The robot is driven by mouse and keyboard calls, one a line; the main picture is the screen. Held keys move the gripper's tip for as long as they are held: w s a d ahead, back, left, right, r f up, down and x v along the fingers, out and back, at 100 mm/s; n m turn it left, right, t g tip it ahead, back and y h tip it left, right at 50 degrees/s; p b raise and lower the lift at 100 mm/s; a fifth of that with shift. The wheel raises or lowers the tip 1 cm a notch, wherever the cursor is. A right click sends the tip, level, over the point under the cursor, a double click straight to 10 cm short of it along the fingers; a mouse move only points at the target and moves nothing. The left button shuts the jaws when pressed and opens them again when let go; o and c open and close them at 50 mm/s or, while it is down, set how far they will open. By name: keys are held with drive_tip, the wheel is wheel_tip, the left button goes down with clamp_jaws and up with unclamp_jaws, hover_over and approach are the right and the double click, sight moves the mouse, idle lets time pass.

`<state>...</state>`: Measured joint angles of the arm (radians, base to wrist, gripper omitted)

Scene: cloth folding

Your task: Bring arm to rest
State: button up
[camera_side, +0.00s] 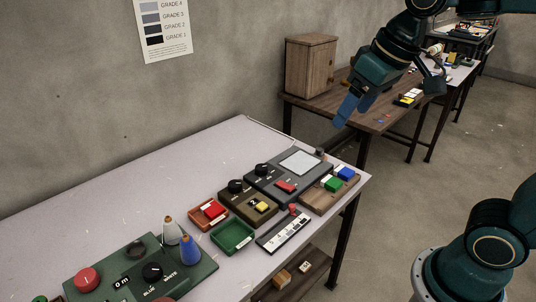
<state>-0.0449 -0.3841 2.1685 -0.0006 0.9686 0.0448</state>
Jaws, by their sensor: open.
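My gripper (352,108) hangs from the dark teal arm in the upper right of the side view, with its blue fingers pointing down and left. It is open and holds nothing that I can see. It is in the air, and in the picture it overlaps the brown table behind. It appears apart from the pale worktable (80,218) and everything on it. No cloth shows in this view.
On the worktable are a grey device with a screen (299,162), a green tray (232,236), a wooden block with coloured buttons (333,185), and a green panel (193,279) with two cones. The table's left part is clear. A wooden cabinet (308,68) stands behind.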

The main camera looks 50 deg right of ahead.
drive_tip(key=s+d+f+t, duration=0.1)
drive_tip(key=s+f, duration=0.3)
drive_tip(key=s, duration=0.6)
drive_tip(key=shift+d+f, duration=0.15)
drive_tip(key=shift+w, duration=0.1)
idle(1.2)
